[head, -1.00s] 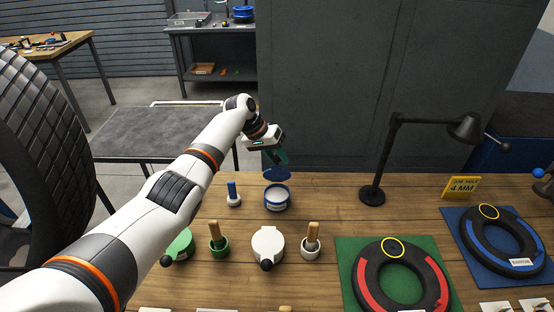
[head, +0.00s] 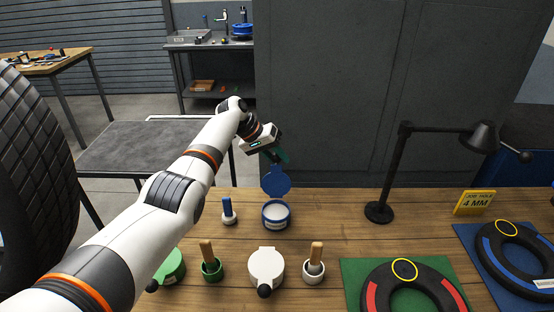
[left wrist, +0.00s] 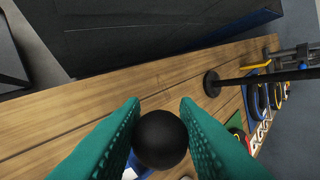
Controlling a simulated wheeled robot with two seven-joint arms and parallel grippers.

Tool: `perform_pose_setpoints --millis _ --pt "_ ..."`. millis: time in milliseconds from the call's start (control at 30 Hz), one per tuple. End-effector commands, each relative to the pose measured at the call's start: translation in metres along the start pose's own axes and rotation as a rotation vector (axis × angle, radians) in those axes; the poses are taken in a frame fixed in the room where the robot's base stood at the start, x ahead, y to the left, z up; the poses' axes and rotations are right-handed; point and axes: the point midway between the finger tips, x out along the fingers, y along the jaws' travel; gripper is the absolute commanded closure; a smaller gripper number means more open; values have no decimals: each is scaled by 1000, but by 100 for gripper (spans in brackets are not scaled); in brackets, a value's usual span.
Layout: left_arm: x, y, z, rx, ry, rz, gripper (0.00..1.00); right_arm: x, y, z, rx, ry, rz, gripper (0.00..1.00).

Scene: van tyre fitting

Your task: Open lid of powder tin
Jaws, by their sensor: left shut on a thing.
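The blue powder tin (head: 276,222) stands on the wooden bench, with white powder showing inside it. Its blue lid (head: 276,182) is raised at the tin's far side and stands nearly upright. My left gripper (head: 277,156) is above the lid's top edge. In the left wrist view the teal fingers are shut on a round black knob (left wrist: 160,139), which sits between the fingertips. The knob is hidden in the head view. The tin is mostly hidden behind the knob and fingers in the wrist view. My right gripper is not in view.
A blue-handled brush (head: 228,212) stands left of the tin. A green tin (head: 172,268) and a white tin (head: 266,268), both closed, stand nearer, with wooden-handled brushes beside them. A black lamp (head: 379,211) stands to the right, near tyres on mats. A grey cabinet rises behind the bench.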

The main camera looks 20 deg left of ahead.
Motion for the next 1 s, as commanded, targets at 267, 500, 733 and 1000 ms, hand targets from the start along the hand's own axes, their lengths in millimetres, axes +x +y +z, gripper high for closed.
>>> perform_pose_setpoints --millis 267,500,733,1000 --pt "2 3 -2 -4 2 5 100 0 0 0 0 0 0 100" --pt "2 3 -2 -3 3 4 51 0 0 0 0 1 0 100" --pt "0 2 -1 -2 2 2 51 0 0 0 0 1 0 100" --pt "-35 3 0 -1 -2 4 51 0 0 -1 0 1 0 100"
